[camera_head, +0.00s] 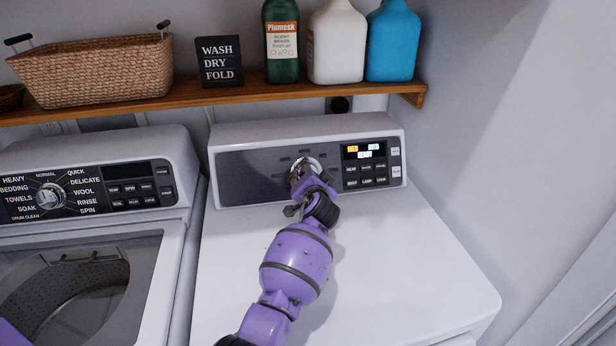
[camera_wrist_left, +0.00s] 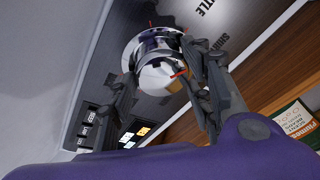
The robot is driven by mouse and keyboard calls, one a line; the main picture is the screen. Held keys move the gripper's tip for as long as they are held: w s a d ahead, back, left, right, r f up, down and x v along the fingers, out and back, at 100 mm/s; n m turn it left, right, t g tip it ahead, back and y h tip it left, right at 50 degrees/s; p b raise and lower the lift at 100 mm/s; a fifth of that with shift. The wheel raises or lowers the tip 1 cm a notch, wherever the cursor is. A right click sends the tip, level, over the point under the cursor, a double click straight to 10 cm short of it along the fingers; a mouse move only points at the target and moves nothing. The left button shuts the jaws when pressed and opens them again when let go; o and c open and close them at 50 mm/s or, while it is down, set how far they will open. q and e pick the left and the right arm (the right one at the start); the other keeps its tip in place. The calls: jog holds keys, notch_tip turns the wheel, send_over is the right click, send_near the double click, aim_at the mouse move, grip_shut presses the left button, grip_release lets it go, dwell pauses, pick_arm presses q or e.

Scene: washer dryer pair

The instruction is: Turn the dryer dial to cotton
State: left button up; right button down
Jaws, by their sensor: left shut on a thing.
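The dryer dial (camera_head: 308,161) is a round chrome knob on the dark panel of the dryer (camera_head: 425,250) at the right. My left gripper (camera_head: 304,180) reaches it from the front and covers much of it in the head view. In the left wrist view the dial (camera_wrist_left: 155,45) sits between the two fingers of my left gripper (camera_wrist_left: 162,72), which are shut on its sides. Red marks show on and around the dial. Parts of printed labels show beside it, but I cannot read a cotton label or tell the setting. My right gripper is not in view.
The lit dryer display (camera_head: 364,152) and its buttons are right of the dial. The washer (camera_head: 165,255) stands at left. A wooden shelf (camera_head: 200,97) above holds a basket (camera_head: 95,72), a sign (camera_head: 219,61) and several bottles. A wall closes the right side. The dryer top is clear around my arm.

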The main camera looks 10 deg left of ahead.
pick_arm(q)
jog(key=m+h, duration=0.1)
jog(key=m, duration=0.5)
jog(key=shift+g, duration=0.3)
jog(key=m, duration=0.2)
jog(key=m+h, duration=0.1)
jog(key=m, duration=0.2)
jog(key=shift+s+a+g, duration=0.1)
jog(key=shift+a+g, duration=0.1)
jog(key=shift+g, duration=0.2)
jog(key=shift+f+m, duration=0.1)
jog(key=shift+m, duration=0.4)
jog(key=shift+f, duration=0.15)
jog(key=o, duration=1.1)
jog(key=shift+c, duration=0.2)
jog(key=shift+r, duration=0.2)
jog(key=shift+r, duration=0.1)
